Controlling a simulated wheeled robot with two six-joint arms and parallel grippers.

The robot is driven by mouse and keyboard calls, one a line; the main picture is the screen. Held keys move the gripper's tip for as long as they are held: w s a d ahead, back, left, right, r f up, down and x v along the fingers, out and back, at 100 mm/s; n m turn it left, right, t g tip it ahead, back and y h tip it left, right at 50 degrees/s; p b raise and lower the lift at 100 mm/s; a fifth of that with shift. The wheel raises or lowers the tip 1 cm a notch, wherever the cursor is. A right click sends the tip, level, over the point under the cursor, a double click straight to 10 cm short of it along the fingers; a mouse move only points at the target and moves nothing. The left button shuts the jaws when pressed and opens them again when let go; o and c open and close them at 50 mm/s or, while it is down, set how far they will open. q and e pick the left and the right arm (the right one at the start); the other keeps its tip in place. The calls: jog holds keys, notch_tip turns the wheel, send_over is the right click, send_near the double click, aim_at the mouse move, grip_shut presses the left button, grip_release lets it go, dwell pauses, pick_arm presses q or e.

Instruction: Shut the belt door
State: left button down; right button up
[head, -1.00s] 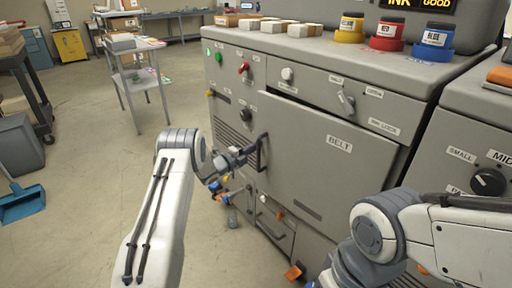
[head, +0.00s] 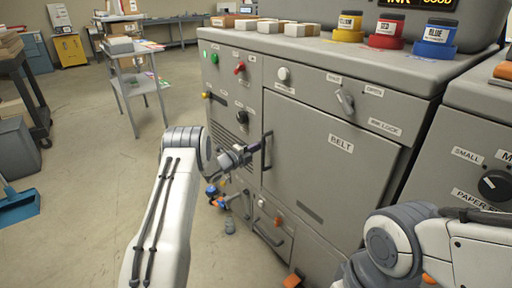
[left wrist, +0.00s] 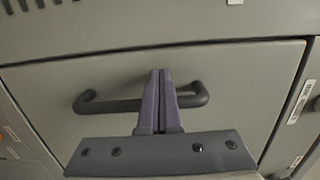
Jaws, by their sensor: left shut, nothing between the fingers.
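The belt door (head: 330,185) is a grey panel labelled BELT on the front of the grey machine. It looks flush or nearly flush with the frame, with a thin dark line along its top edge. Its dark bar handle (head: 266,151) is upright on the door's left side. In the left wrist view the handle (left wrist: 110,104) runs across behind my fingers. My left gripper (head: 256,147) is shut and empty, its purple fingertips at the handle and door face; I cannot tell whether they touch. My right gripper is out of view; only its arm shows at lower right.
A grey lever knob (head: 345,100) sits above the door. Ink jars, such as the yellow one (head: 349,24), and small boxes stand on the machine top. A lower drawer (head: 270,228) is under the door.

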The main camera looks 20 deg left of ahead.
pick_arm(q)
jog(key=w+a+p+v, duration=0.1)
jog(key=v, duration=1.1)
jog(key=w+d+r+n+g+y, duration=0.1)
jog(key=d+r+n+g+y, duration=0.3)
jog(key=d, duration=0.7)
jog(key=s+d+r+n+g+y, duration=0.1)
jog(key=s+d+r+n+y, duration=0.15)
jog(key=s+d+n, duration=0.45)
jog(key=s+d+n+g, duration=0.2)
jog(key=s+d+g, duration=0.15)
jog(key=s, duration=0.95)
jog(key=s+d+n+g, duration=0.1)
jog(key=s+d+g, duration=0.25)
jog(key=s, duration=0.95)
jog(key=s+d+n+g, duration=0.2)
jog(key=s+g, duration=0.2)
jog(key=s, duration=0.9)
notch_tip(320, 180, up, 25)
jog(key=p, duration=2.4)
jog(key=shift+s+y, duration=0.25)
jog(key=shift+y, duration=0.1)
jog(key=shift+r, duration=0.1)
